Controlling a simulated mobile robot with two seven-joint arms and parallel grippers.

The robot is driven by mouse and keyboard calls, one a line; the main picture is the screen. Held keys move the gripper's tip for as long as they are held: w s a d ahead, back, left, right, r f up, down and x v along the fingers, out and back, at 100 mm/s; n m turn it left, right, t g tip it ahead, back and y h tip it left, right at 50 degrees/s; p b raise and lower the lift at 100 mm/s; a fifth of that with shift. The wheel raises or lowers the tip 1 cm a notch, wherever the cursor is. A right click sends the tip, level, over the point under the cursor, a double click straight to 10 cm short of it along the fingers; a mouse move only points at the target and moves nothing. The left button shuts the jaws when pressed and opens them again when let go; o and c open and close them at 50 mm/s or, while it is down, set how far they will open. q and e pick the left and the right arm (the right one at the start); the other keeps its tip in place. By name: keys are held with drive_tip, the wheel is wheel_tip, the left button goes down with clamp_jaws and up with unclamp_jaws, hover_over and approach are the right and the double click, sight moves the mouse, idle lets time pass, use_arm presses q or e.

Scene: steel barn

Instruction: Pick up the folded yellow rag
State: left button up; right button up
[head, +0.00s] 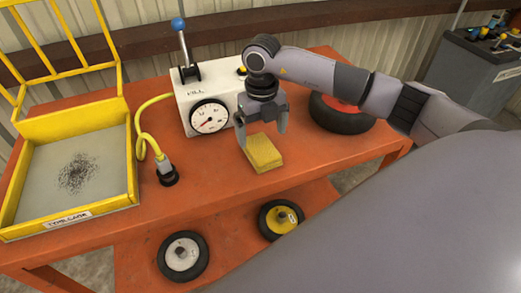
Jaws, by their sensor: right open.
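The folded yellow rag (264,153) lies on the orange table, near its front edge, below the white gauge box. My right gripper (262,138) is open, directly over the rag, pointing down. Its fingers reach down at the rag's far left and right corners. I cannot tell whether they touch it. My left gripper is not in view.
A white box with a dial (209,117) and a blue-knobbed lever stands behind the rag. A yellow tray (136,158) is at the left, with a yellow cable and plug (167,172) beside it. A black wheel (340,116) lies at the right. Wheels sit on the lower shelf.

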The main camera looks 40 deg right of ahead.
sight(260, 148)
drive_tip(key=f, duration=0.5)
drive_tip(key=shift+s+a, duration=0.15)
drive_tip(key=shift+a, duration=0.15)
drive_tip(key=c, duration=1.1)
